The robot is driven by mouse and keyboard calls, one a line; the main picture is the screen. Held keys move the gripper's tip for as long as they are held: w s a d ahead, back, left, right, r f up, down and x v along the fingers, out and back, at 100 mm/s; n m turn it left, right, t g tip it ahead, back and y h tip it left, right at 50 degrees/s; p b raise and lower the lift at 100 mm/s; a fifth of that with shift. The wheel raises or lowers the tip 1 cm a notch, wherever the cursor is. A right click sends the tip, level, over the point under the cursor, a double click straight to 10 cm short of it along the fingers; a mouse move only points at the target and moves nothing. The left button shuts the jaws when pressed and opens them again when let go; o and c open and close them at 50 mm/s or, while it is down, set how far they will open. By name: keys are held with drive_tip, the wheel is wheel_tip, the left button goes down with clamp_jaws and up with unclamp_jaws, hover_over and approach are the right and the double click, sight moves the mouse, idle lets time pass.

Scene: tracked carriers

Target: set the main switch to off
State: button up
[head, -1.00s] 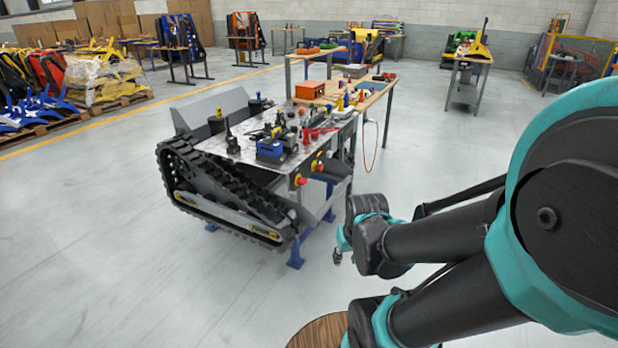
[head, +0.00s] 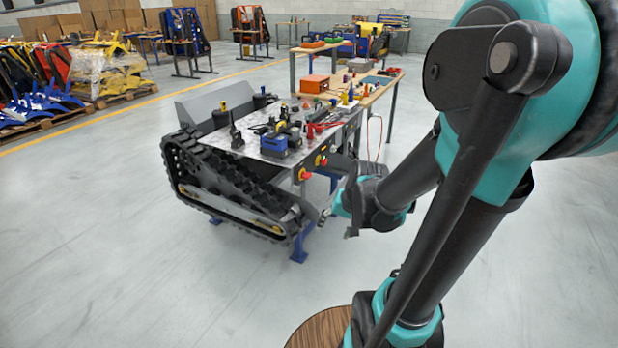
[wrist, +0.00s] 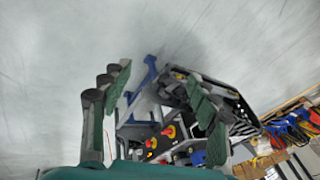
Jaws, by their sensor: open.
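The tracked carrier (head: 222,188) stands on blue legs, left of my arm in the head view. Its end panel carries two red and yellow controls, a nearer one (head: 304,174) and a farther one (head: 321,160). They also show in the wrist view, one upper right (wrist: 170,131) and one lower left (wrist: 151,143). Which of them is the main switch, and how its handle is turned, is too small to tell. My gripper (head: 340,215) is open and empty, in front of the panel and apart from it. In the wrist view its fingers (wrist: 156,80) are spread wide.
The carrier's metal deck holds a blue and black unit (head: 274,145) and several small parts. A workbench (head: 378,90) with an orange box (head: 314,84) stands behind. A red cable hangs beside the carrier. The floor in front and left is clear.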

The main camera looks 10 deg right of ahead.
drive_tip(key=w+m+t+y, duration=0.2)
drive_tip(key=w+m+y, duration=0.65)
drive_tip(key=w, duration=1.65)
drive_tip(key=m+t+y, duration=0.4)
drive_tip(key=m+t, duration=0.1)
drive_tip(key=m, duration=0.8)
approach(310, 176)
drive_tip(key=x, duration=1)
drive_tip(key=shift+w+a, duration=0.25)
drive_tip(key=shift+w, duration=0.1)
drive_tip(key=shift+c, duration=0.4)
drive_tip(key=c, duration=1.1)
